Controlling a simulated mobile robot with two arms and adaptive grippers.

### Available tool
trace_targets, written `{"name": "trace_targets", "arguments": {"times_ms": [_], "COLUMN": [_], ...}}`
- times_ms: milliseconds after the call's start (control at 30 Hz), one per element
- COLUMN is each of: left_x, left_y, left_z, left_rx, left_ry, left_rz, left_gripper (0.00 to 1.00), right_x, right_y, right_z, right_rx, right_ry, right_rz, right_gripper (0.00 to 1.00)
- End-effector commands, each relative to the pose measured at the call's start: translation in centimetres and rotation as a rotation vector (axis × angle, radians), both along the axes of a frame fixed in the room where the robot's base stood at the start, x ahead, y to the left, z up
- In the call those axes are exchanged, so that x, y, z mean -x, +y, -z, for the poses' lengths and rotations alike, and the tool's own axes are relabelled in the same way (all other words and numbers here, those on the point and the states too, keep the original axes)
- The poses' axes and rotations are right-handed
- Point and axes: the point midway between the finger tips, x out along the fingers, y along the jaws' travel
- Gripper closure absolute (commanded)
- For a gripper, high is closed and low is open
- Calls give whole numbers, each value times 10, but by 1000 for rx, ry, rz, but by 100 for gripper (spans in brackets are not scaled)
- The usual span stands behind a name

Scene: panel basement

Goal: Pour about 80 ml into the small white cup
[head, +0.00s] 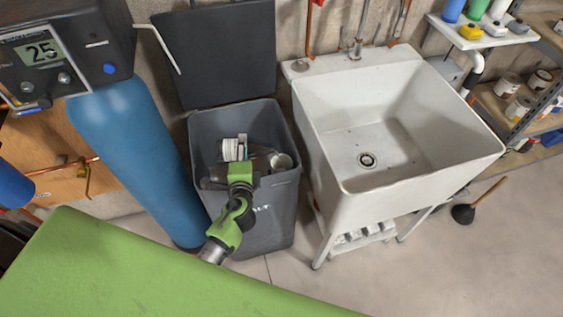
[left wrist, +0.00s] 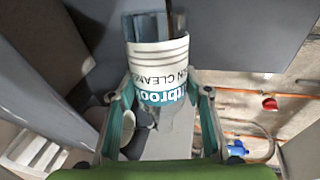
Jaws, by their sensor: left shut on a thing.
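My left gripper (head: 238,168) is over the mouth of the open grey salt bin (head: 196,140). It is shut on a bottle (head: 230,149) with a white striped label. In the left wrist view the bottle (left wrist: 158,58) stands between the fingers, and its label reads partly "CLEANER" and "tbrook". A pale, round-mouthed thing (head: 281,161) shows inside the bin, right of the gripper. I cannot tell if it is a cup, and I make out no small white cup for sure. My right gripper is not in view.
The bin's lid (head: 220,50) stands open behind it. A blue tank (head: 125,140) with a control head (head: 60,55) is close on the left. A white utility sink (head: 385,110) stands on the right. Green surface (head: 120,270) fills the lower left.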

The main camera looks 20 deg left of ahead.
Motion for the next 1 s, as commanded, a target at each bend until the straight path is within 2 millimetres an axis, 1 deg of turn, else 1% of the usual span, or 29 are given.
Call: {"name": "trace_targets", "arguments": {"times_ms": [1000], "left_x": [0], "left_y": [1], "left_z": [0], "left_rx": [-36], "left_ry": [14], "left_rz": [0], "left_gripper": [83], "right_x": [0], "right_y": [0], "right_z": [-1], "right_rx": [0], "right_ry": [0], "right_rz": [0], "right_gripper": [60]}}
